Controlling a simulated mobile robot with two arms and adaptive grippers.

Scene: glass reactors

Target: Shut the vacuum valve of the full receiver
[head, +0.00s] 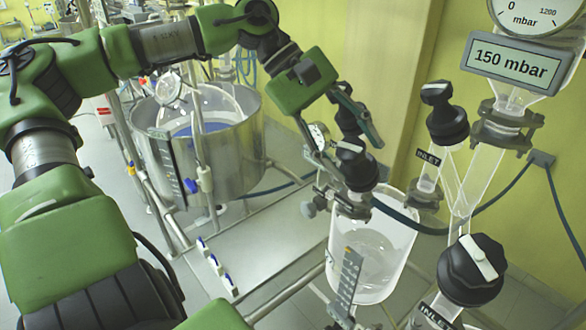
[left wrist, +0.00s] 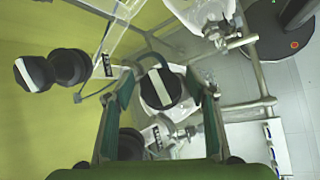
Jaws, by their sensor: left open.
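A black valve knob (head: 355,168) with a pale bar on its face sits above a clear glass receiver (head: 375,255) with a graduated scale. My left gripper (head: 357,158) is open, with its fingers on either side of this knob. In the left wrist view the knob (left wrist: 160,91) shows between the open fingers (left wrist: 159,76), with a gap on both sides. Which knob is the vacuum valve, and how full the receiver is, I cannot tell. My right gripper is out of view.
Black knobs (head: 446,124) (head: 470,270) by INLET labels stand at the right. A gauge display (head: 512,63) reads 150 mbar. A large glass vessel (head: 240,125) stands at the left behind my arm. A dark hose (head: 410,224) crosses near the receiver.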

